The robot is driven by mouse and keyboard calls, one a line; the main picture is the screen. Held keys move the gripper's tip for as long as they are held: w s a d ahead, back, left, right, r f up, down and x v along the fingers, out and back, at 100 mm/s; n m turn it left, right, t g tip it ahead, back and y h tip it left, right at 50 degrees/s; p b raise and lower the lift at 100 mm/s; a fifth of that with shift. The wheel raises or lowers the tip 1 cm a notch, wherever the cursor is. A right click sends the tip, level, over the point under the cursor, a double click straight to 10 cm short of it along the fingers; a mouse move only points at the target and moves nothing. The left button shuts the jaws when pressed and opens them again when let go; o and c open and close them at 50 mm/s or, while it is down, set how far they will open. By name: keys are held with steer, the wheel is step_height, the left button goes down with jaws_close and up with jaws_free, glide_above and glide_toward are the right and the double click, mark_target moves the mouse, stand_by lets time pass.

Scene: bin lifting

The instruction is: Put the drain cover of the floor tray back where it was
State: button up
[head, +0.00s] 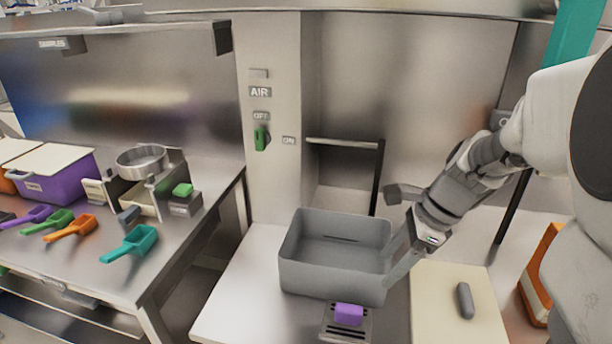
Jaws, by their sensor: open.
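My gripper (393,236) is open at the right side of a grey open bin (335,283). One finger is behind the bin's right rim, apart from it. The other overlaps the bin's right wall in the picture; I cannot tell whether it touches. The bin looks empty, with a dark slot-like line inside. A small grey slotted plate (333,328) lies in front of the bin with a purple block (349,313) on it. This plate may be the drain cover, but I cannot tell for sure. No separate floor tray or drain opening can be made out.
A cream board (438,315) with a grey handle-like piece (465,300) lies right of the bin. An orange-and-white object (538,275) stands farther right. A steel bench (190,240) at left holds colored scoops. A rail (343,142) stands behind the bin.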

mark_target(351, 308)
steer(key=shift+m, duration=0.5)
steer(key=b+x, duration=0.2)
steer(key=x, duration=0.7)
steer(key=b+x, duration=0.3)
steer(key=x, duration=0.6)
steer(key=shift+w+d+f, duration=0.1)
steer(key=shift+w+d, duration=0.05)
steer(key=shift+d, duration=0.05)
jaws_close()
